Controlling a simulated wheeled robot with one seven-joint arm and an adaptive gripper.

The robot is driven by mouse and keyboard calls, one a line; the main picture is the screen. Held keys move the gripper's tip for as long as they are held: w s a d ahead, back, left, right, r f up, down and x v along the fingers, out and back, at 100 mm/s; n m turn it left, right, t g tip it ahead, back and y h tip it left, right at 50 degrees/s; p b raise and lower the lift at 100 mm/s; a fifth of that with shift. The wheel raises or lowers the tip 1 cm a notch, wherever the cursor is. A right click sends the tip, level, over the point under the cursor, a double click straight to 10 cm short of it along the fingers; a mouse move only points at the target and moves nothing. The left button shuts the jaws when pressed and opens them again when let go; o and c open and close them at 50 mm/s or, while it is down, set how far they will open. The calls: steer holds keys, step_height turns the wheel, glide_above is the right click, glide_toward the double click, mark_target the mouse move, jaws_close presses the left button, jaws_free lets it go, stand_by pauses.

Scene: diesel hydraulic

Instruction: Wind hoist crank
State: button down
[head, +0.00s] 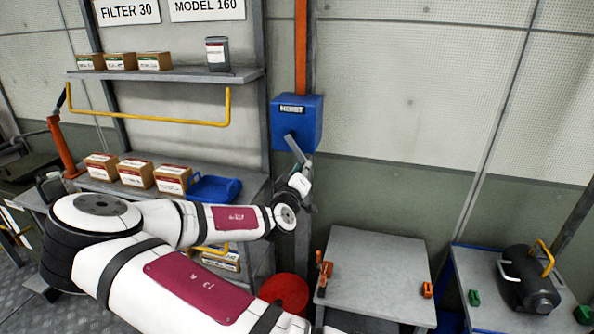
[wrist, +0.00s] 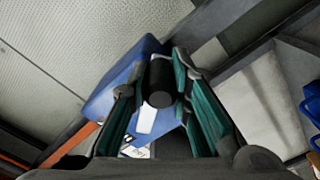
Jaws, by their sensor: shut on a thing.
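The blue hoist box (head: 297,122), with a HOIST label, is fixed to a post at the upper middle of the head view. It also shows in the wrist view (wrist: 103,95). The grey crank arm (head: 294,146) slants down to the right from the box's front. My gripper (head: 301,178) is below the box at the crank's lower end. In the wrist view the dark round crank handle (wrist: 159,86) sits between the two green-padded fingers, which are shut on it. A pale strip of the crank arm (wrist: 147,119) shows behind the handle. My wrist partly hides the crank's end.
A shelf (head: 165,75) with small boxes and a yellow rail (head: 155,119) stand left of the hoist. A grey-topped table (head: 375,275) and a cart with a black cylinder (head: 527,280) stand at right. A red round object (head: 284,292) is low. The wall right of the hoist is clear.

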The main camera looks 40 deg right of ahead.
steer(key=s+d+r+n+p, duration=0.2)
steer(key=s+r+n+p, duration=0.1)
steer(key=r+n, duration=0.4)
steer(key=shift+s+d+n+p, duration=0.25)
steer(key=shift+n+p, duration=0.45)
steer(key=shift+n, duration=0.8)
steer(key=shift+w+r, duration=0.15)
steer(key=c, duration=1.5)
jaws_free()
steer(key=shift+o, duration=0.2)
steer(key=v, duration=1.2)
